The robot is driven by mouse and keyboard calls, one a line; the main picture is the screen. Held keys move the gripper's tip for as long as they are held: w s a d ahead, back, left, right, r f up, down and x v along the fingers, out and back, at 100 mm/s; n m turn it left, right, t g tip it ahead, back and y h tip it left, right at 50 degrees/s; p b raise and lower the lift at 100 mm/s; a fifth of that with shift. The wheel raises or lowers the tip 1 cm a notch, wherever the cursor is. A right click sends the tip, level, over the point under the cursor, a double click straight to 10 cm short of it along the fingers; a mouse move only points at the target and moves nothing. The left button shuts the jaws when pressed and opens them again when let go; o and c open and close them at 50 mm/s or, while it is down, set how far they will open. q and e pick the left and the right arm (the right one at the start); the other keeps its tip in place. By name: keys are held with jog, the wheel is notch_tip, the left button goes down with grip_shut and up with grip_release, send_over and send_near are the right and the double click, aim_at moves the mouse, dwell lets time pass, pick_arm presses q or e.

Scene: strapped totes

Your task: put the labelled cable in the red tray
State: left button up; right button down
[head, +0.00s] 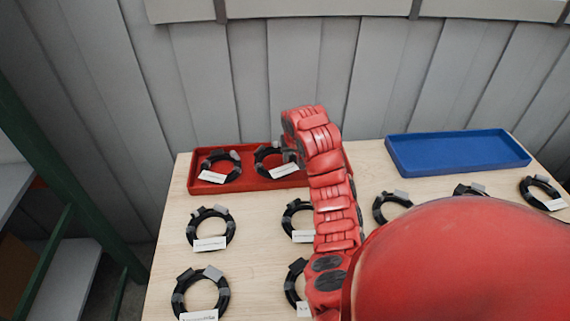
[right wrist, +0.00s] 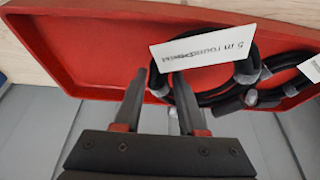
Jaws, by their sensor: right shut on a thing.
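The red tray (head: 240,187) lies at the back left of the table; its floor also fills much of the right wrist view (right wrist: 95,50). My right gripper (right wrist: 160,80) is at the tray, shut on a black coiled cable (head: 262,164). The cable has a white label (right wrist: 203,50) reading roughly "5 m round", the rest unclear. This cable is in or just over the tray; contact with the floor is unclear. A second labelled black cable (head: 219,163) lies in the tray's left part. In the head view my right arm hides most of the gripper. My left gripper is out of view.
Several more labelled black cables lie in rows on the wooden table, including one (head: 211,229) in front of the tray and one (head: 201,292) nearer me. A blue tray (head: 458,152) at the back right looks empty. A grey panelled wall stands behind; green shelving stands left.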

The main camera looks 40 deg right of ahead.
jog(key=w, duration=0.3)
jog(key=shift+w+p, duration=0.35)
jog(key=shift+w, duration=0.05)
notch_tip(320, 180, down, 3)
jog(key=shift+d+f+p, duration=0.1)
jog(key=shift+f+p, duration=0.05)
jog(key=shift+p, duration=0.5)
jog(key=shift+f, duration=0.55)
jog(key=shift+c, duration=2.3)
grip_release()
jog(key=shift+r, duration=0.1)
jog(key=shift+r, duration=0.1)
